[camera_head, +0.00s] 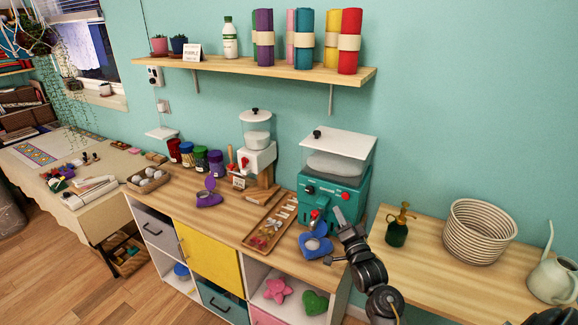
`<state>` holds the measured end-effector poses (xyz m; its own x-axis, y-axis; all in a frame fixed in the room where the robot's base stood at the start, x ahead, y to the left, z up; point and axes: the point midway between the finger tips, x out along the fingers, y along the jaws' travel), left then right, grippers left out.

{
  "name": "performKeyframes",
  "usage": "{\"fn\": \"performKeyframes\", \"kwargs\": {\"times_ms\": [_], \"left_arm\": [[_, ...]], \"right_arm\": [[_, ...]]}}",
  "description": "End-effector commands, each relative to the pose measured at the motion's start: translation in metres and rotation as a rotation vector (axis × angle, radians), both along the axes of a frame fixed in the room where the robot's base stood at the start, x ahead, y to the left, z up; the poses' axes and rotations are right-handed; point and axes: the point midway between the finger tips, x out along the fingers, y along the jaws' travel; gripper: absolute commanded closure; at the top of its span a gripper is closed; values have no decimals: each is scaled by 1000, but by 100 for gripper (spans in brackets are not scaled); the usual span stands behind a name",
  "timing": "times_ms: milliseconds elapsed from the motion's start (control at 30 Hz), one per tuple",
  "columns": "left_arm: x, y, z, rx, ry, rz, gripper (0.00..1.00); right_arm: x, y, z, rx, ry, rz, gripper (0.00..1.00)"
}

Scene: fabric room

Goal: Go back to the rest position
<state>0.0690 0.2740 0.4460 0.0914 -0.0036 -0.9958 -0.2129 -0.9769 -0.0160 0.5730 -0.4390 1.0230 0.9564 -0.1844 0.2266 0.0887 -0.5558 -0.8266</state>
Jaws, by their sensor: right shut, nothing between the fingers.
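My right gripper (339,213) reaches in from the lower right on its dark arm. It is shut and empty, in front of the teal machine (345,190) and just right of a blue heart-shaped box (318,244). The box lies open on the wooden cabinet top; whether the gripper touches it I cannot tell. My left gripper is out of view.
A wooden tray (252,243) of small pieces lies left of the blue box. A white dispenser (257,160) and jars stand behind. On the right table are a green spray bottle (397,234), a woven basket (480,232) and a watering can (553,280). A shelf (270,70) hangs above.

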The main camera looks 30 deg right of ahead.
Motion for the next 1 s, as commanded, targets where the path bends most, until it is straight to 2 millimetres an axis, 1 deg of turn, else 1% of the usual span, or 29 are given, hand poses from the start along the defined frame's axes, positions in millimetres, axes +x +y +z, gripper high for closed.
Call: {"fn": "performKeyframes", "kwargs": {"times_ms": [167,233,267,367,400,467,500,567,600,700,800,1000], "left_arm": [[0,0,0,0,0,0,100],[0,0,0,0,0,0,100],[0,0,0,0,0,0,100],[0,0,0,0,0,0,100],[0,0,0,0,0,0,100],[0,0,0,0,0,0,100],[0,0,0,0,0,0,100],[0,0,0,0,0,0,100],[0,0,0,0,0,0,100],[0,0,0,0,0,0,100],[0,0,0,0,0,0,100],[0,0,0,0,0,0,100]], "right_arm": [[-1,1,-2,-7,11,0,100],[-4,7,-9,-37,59,1,100],[-7,11,-14,-60,93,2,100],[-24,34,-42,-180,279,18,100],[-36,46,-57,-246,378,33,100],[-60,68,-81,-360,541,72,100],[-80,83,-97,-436,650,110,100],[-112,103,-116,-540,798,175,100],[-131,114,-126,-598,878,219,100],[-174,136,-142,-711,1031,326,100],[-210,151,-152,-790,1140,424,100],[-271,175,-159,-905,1293,606,100]]}}
